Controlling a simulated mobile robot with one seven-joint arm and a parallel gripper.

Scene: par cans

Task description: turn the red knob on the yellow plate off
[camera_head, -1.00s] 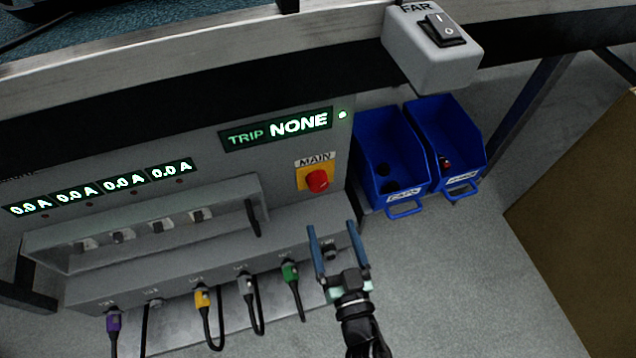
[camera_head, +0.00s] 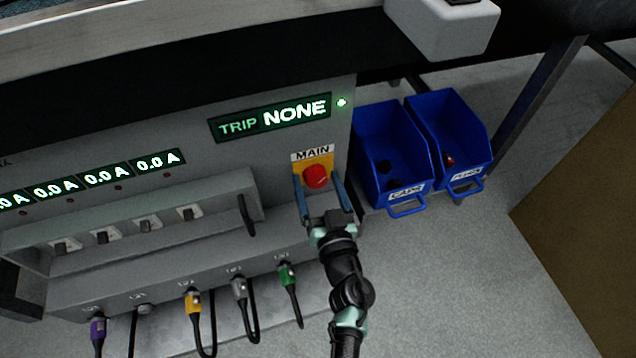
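The red knob (camera_head: 316,176) sits on the yellow plate (camera_head: 327,159) under the label MAIN, at the right end of the grey panel. My gripper (camera_head: 316,182) is open, with one blue finger on the left and one on the right of the knob in the picture. The fingertips reach about the knob's height. I cannot tell whether they touch it. The lower part of the yellow plate is partly hidden by the fingers. Which way the knob is turned cannot be made out.
A display (camera_head: 271,117) above reads TRIP NONE, with a lit green lamp (camera_head: 341,102). Two blue bins (camera_head: 393,187) (camera_head: 478,160) stand right of the panel. A row of switches (camera_head: 146,226) and several plugged cables lie to the left and below. A grey switch box (camera_head: 455,30) overhangs above.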

